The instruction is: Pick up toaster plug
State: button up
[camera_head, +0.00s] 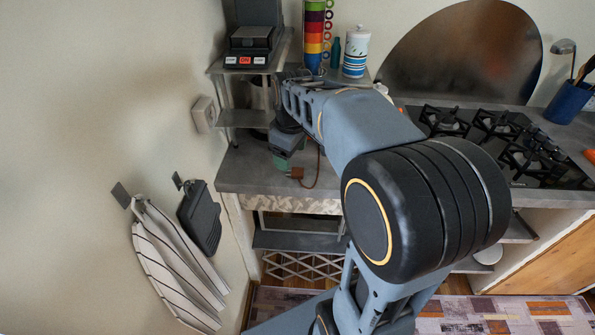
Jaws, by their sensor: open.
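The toaster plug (296,172) is a small reddish-brown plug lying near the front edge of the grey counter. Its thin brown cord curves right and up from it, and its upper part passes behind my arm. My gripper (282,158) hangs over the counter just above and left of the plug, apart from it in the picture. Its jaws are open, though the fingertips are small and hard to make out. A green thing shows at the gripper's lower end; I cannot tell what it is. I cannot make out the toaster's body.
A white wall socket (204,114) is on the left wall. A shelf (246,118) with a black appliance (252,40) above it stands behind my gripper. A striped canister (355,52) stands at the back. A gas hob (500,140) is on the right. Striped cloth (175,260) hangs left.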

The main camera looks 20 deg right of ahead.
jog(key=w+d+f+n+g, duration=0.1)
jog(key=w+d+f+n, duration=0.1)
jog(key=w+d+n, duration=0.45)
jog(key=m, duration=0.2)
send_over(297, 171)
jog(key=shift+n+g, duration=0.25)
jog(key=shift+g, duration=0.05)
notch_tip(297, 171, down, 8)
jog(key=shift+s+r, duration=0.15)
jog(key=shift+r, duration=0.1)
jog(key=shift+w+d+f, duration=0.1)
jog(key=shift+w+f, duration=0.05)
jog(key=shift+f, duration=1.5)
jog(key=shift+w+f, duration=0.1)
jog(key=shift+f, duration=1.5)
jog(key=c, duration=1)
jog(key=shift+r, duration=0.1)
